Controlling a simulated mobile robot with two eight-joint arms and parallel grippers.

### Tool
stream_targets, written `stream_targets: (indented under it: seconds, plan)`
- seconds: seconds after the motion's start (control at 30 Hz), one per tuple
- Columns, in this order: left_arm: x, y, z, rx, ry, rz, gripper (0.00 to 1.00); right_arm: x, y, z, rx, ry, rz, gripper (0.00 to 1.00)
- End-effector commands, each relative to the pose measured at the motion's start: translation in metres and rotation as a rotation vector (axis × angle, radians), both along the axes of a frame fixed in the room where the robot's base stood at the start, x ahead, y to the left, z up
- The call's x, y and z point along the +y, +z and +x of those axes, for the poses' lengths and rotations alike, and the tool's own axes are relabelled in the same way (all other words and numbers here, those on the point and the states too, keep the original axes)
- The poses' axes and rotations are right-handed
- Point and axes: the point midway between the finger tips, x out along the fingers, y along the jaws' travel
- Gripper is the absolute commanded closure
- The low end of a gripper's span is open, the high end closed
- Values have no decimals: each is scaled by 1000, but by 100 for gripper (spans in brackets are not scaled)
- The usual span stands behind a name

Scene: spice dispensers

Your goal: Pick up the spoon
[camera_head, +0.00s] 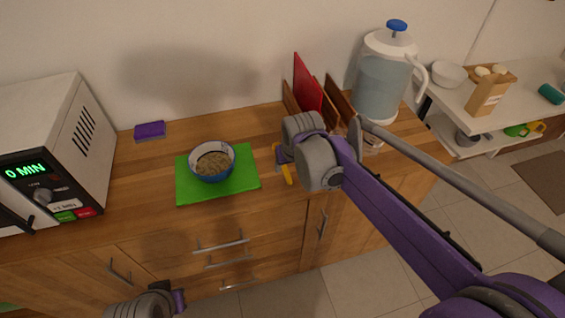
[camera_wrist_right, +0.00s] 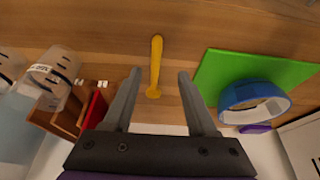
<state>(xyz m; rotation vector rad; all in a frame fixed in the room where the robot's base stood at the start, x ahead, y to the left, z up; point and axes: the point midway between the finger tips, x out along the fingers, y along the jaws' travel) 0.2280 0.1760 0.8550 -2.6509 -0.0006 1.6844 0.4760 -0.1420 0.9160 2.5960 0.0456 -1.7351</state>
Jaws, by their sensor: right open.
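The yellow spoon (camera_head: 285,172) lies on the wooden counter just right of the green mat. My right gripper (camera_head: 280,155) is over it and hides part of it in the head view. In the right wrist view, the spoon (camera_wrist_right: 156,62) shows between the two open fingers of my right gripper (camera_wrist_right: 159,74), lengthwise along them. The fingers look apart from it, and the gap in height is hard to judge. Part of my left arm shows at the bottom left of the head view, with a small purple piece (camera_head: 178,300) at its end; its fingers cannot be made out.
A blue-rimmed bowl (camera_head: 212,166) with brownish contents stands on the green mat (camera_head: 190,190). A purple sponge (camera_head: 150,130) and a microwave (camera_head: 55,150) are farther left. A red board (camera_head: 307,82) in a wooden rack and a water jug (camera_head: 383,80) stand behind, to the right.

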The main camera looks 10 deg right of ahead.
Motion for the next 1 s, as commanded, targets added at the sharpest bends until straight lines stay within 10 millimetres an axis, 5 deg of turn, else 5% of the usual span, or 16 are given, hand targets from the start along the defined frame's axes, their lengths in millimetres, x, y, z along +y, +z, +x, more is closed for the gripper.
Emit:
stream_targets:
  seconds: [0.53,0.83,1.0]
  plan:
    - [0,-7,-1,2,0,0,100,-7,-57,26,0,-1,0,43]
    - [0,-7,-1,2,0,0,100,-7,-62,28,0,-1,0,43]
    - [0,-7,-1,2,0,0,100,-7,-62,28,0,-1,0,71]
